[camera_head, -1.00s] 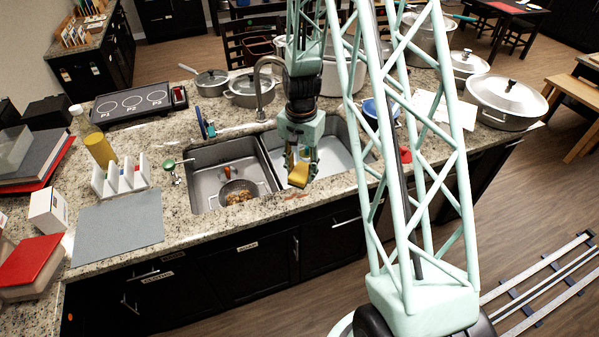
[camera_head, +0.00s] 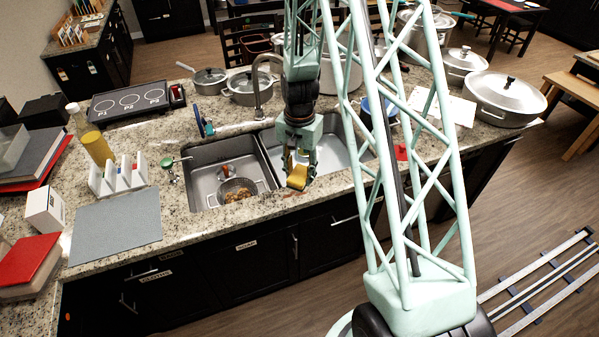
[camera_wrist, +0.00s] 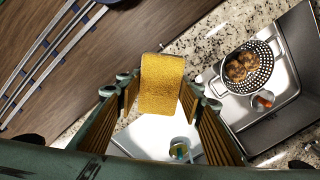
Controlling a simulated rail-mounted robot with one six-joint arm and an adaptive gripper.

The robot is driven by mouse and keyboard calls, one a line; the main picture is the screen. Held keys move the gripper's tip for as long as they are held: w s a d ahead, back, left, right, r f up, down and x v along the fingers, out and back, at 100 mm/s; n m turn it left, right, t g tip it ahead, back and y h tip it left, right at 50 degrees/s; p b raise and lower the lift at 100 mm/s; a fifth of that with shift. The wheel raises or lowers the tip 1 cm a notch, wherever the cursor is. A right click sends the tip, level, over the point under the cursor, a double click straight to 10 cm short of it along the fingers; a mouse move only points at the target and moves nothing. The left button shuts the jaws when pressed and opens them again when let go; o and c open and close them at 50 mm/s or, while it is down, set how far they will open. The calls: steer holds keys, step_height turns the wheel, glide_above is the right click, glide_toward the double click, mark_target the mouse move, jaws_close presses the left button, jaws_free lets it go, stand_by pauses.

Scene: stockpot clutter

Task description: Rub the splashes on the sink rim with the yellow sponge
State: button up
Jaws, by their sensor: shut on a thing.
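My gripper (camera_head: 299,167) is shut on the yellow sponge (camera_head: 298,178), over the front edge of the double sink. In the wrist view the sponge (camera_wrist: 161,88) sits between the ridged fingers (camera_wrist: 190,100) and sticks out past their tips. Faint brownish splashes (camera_head: 291,192) show on the speckled front sink rim (camera_head: 270,203), just below the sponge in the picture. I cannot tell whether the sponge touches the rim. The splashes are not clear in the wrist view, where the sponge covers part of the counter.
A colander (camera_head: 236,190) with brown food stands in the left sink bowl (camera_head: 203,185). The faucet (camera_head: 258,90) rises behind the sink. A green-knobbed tool (camera_head: 168,163) and a white divided rack (camera_head: 118,178) stand left. A red item (camera_head: 401,152) lies right of the sink.

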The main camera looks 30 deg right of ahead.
steer(key=shift+f+b, duration=0.3)
steer(key=shift+f, duration=0.9)
steer(key=shift+w+r+b, duration=0.1)
steer(key=shift+b, duration=1.1)
